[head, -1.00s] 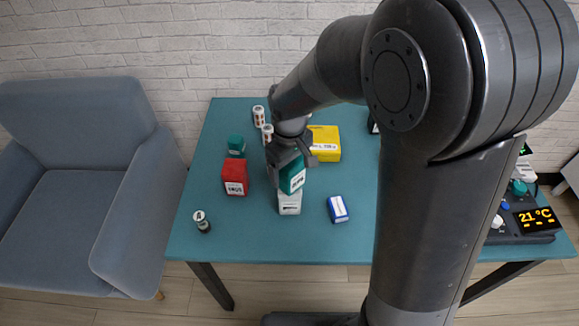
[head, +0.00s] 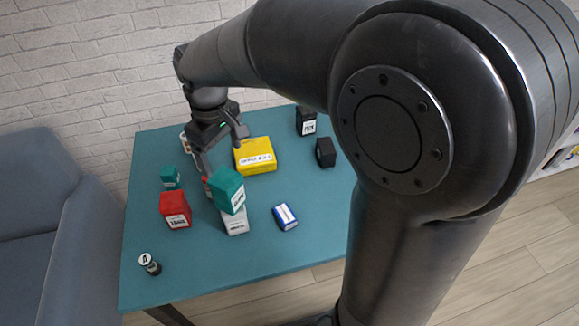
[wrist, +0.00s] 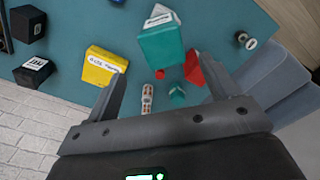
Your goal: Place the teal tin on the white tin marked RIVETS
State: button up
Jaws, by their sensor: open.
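The teal tin (head: 226,187) rests on top of the white tin (head: 236,220), turned at an angle to it and a little tilted in the head view. In the wrist view the teal tin (wrist: 161,47) covers much of the white tin (wrist: 160,17), whose label is too small to read for sure. My gripper (head: 220,160) is above and behind the teal tin. Its fingers are open and apart from the tin, and in the wrist view nothing lies between the fingertips (wrist: 172,85).
A red tin (head: 174,208) and a small teal tin (head: 170,177) stand to the left. A yellow box (head: 255,156) lies behind, a blue box (head: 285,217) to the right. Black tins (head: 306,121) stand at the back right. A small cylinder (head: 149,263) is front left.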

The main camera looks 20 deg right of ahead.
jog(key=s+d+r+m+t, duration=0.2)
jog(key=s+d+m, duration=0.2)
jog(key=s+d, duration=0.3)
jog(key=s+d+r+m+t, duration=0.3)
jog(key=s+d+m, duration=0.1)
jog(key=s+d, duration=0.4)
jog(key=shift+s+d+m, duration=0.15)
jog(key=shift+s+m, duration=0.2)
jog(key=shift+m, duration=0.05)
